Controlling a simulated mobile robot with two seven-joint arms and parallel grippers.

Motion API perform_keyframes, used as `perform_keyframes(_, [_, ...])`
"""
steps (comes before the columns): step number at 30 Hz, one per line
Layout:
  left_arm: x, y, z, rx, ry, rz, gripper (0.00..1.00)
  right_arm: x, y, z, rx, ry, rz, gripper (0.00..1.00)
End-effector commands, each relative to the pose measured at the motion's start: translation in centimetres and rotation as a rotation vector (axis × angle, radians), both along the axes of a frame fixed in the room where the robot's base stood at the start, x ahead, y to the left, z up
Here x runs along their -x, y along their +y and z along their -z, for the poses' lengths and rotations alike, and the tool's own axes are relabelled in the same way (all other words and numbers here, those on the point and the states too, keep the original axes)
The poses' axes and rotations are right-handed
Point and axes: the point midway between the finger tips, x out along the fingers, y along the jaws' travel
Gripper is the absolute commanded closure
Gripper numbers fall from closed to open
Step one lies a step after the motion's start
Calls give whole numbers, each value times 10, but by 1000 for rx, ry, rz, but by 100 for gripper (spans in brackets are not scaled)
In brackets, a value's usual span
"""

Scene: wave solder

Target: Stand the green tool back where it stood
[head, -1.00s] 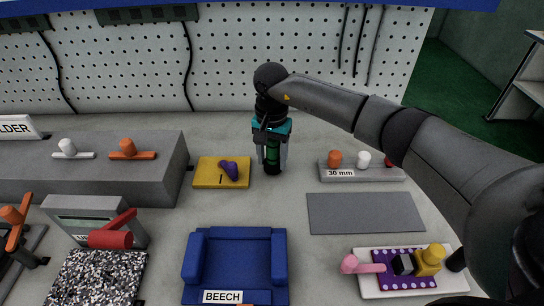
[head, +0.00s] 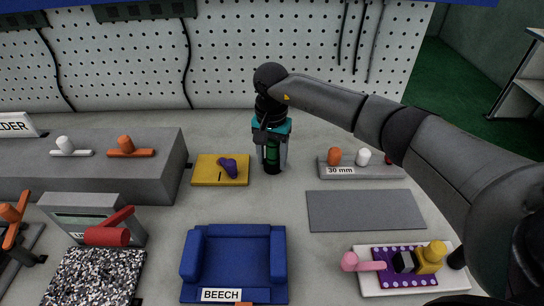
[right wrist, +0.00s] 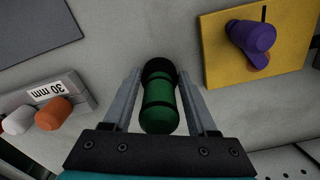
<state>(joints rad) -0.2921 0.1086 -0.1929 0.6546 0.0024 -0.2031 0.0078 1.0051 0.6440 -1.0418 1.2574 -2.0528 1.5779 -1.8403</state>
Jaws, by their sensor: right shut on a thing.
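The green tool (head: 272,152), a small cylinder with dark ends, is upright between the fingers of my right gripper (head: 271,158). It stands at or just above the grey bench, right of the yellow plate. In the right wrist view the green tool (right wrist: 158,108) sits between the two grey fingers of the right gripper (right wrist: 160,95), which is shut on it. Whether its lower end touches the bench is hard to tell. My left gripper is not in view.
A yellow plate (head: 207,180) with a purple piece lies just left. A grey block marked 30 mm (head: 360,172) and a flat grey mat (head: 364,212) lie right. A blue tray marked BEECH (head: 235,255) is in front. A pegboard (head: 230,60) stands behind.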

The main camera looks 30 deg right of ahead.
Motion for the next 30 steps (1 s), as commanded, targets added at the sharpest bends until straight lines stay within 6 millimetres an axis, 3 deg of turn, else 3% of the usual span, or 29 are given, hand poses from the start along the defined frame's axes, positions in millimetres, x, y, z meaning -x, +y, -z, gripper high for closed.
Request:
perform_keyframes(1, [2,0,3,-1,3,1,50,0,0,3,0,0,1,100])
perform_keyframes(2, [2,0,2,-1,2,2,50,0,0,2,-1,-1,1,39])
perform_keyframes(10, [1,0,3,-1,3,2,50,0,0,3,0,0,0,8])
perform_keyframes(23, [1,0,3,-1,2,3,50,0,0,4,1,1,0,7])
perform_keyframes(30, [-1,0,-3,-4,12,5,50,0,1,-6,0,0,1,7])
